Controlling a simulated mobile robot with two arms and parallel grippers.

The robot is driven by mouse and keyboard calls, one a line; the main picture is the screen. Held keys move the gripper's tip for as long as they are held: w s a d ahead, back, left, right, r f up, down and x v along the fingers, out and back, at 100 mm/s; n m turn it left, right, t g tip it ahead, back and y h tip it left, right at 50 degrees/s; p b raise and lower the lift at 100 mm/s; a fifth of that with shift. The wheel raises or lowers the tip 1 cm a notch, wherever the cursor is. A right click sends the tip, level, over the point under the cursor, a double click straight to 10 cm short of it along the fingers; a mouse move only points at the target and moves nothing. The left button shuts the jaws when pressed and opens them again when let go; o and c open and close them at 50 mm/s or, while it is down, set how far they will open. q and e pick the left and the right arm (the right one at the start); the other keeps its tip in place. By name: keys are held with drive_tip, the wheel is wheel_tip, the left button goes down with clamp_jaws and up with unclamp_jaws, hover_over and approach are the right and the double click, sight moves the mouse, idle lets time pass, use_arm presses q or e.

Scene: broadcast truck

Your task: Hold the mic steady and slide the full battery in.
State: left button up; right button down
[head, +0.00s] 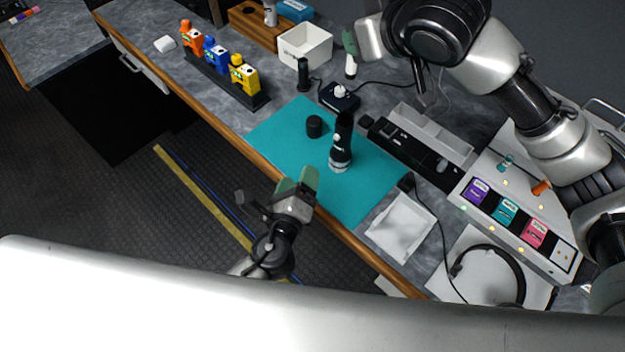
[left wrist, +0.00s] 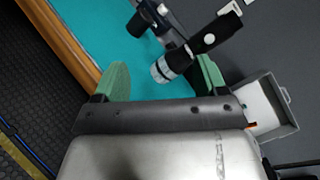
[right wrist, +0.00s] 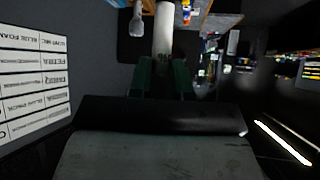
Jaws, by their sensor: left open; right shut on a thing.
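The black mic (head: 342,143) with a pale ring at its near end is on the teal mat (head: 290,150). In the left wrist view the mic (left wrist: 207,38) spans the gap toward the right green finger; contact cannot be told. My left gripper (head: 297,188) is open and empty at the mat's front edge, short of the mic. My right gripper (head: 351,45) is shut on a pale cylinder (head: 351,68), probably the battery, above the back of the counter. The cylinder (right wrist: 163,35) also shows between the green fingers in the right wrist view. Its charge is not readable.
A short black cup (head: 314,127) stands on the mat left of the mic. Orange, blue and yellow figures (head: 216,58) stand in a rack at left. Behind are a white bin (head: 305,46) and a black device (head: 339,97). A white tray (head: 401,228) and button console (head: 520,215) lie right.

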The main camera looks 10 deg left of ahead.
sight(338, 148)
use_arm(q)
drive_tip(key=m, duration=0.1)
drive_tip(key=m+h, duration=0.1)
drive_tip(key=m, duration=0.1)
drive_tip(key=d+m+h, duration=0.1)
drive_tip(key=shift+w+r+m, duration=0.2)
drive_tip(key=shift+r+m, duration=0.05)
drive_tip(key=shift+m, duration=0.15)
drive_tip(key=m, duration=0.1)
drive_tip(key=m+h, duration=0.1)
drive_tip(key=m, duration=0.1)
drive_tip(key=shift+d, duration=0.35)
drive_tip(key=m+h, duration=0.1)
drive_tip(key=m, duration=0.1)
drive_tip(key=d+m+g+h, duration=0.1)
drive_tip(key=m, duration=0.2)
drive_tip(key=shift+s+d+f+m+h, duration=0.1)
drive_tip(key=shift+d+f+m+h, duration=0.05)
drive_tip(key=shift+m+h, duration=0.15)
drive_tip(key=shift+w+d, duration=0.15)
drive_tip(key=shift+w, duration=0.1)
drive_tip(key=x, duration=1.1)
drive_tip(key=shift+w+d, duration=0.1)
drive_tip(key=shift+w, duration=0.1)
